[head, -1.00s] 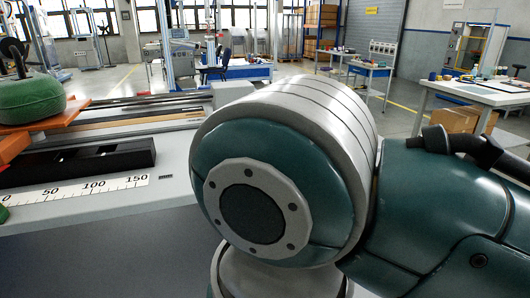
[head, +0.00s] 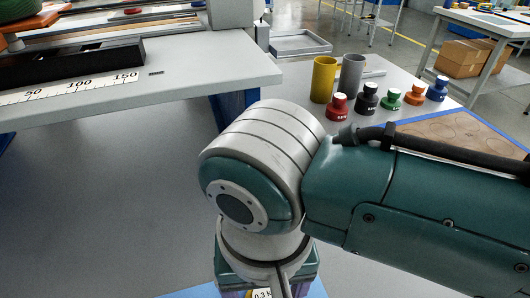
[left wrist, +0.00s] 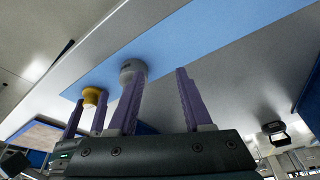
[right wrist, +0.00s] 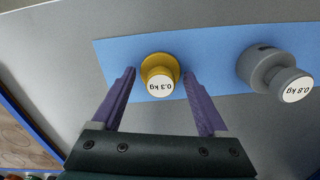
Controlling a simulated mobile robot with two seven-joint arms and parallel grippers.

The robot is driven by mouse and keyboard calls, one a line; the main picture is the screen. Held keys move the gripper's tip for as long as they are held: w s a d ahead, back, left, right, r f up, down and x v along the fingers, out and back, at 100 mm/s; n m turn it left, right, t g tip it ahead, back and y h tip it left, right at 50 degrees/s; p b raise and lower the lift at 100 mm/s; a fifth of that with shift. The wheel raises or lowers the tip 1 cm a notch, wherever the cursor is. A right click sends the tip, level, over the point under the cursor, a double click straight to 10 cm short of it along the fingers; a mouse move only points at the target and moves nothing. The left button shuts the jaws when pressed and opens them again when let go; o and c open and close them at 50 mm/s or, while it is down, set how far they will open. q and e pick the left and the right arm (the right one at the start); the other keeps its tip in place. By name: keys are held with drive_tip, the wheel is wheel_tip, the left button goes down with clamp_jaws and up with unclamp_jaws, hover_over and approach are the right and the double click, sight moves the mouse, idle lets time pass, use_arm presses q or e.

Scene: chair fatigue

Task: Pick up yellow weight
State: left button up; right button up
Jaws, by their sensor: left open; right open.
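The yellow weight (right wrist: 159,66), labelled 0.3 kg, stands on a blue strip in the right wrist view. My right gripper (right wrist: 159,73) is open, with one purple finger on each side of the weight and visible gaps between. In the left wrist view the yellow weight (left wrist: 91,96) shows near the right gripper's fingers. My left gripper (left wrist: 160,73) is open and empty, near a grey weight (left wrist: 133,71). In the head view my arm hides most of the yellow weight; its label (head: 262,295) shows at the bottom edge.
The grey 0.8 kg weight (right wrist: 273,72) stands right of the yellow one. In the head view, a yellow cylinder (head: 323,79), a grey cylinder (head: 351,75) and several coloured small weights stand on a table at right. A bench with a ruler (head: 80,88) is at left.

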drive_tip(key=shift+c, duration=0.4)
clamp_jaws()
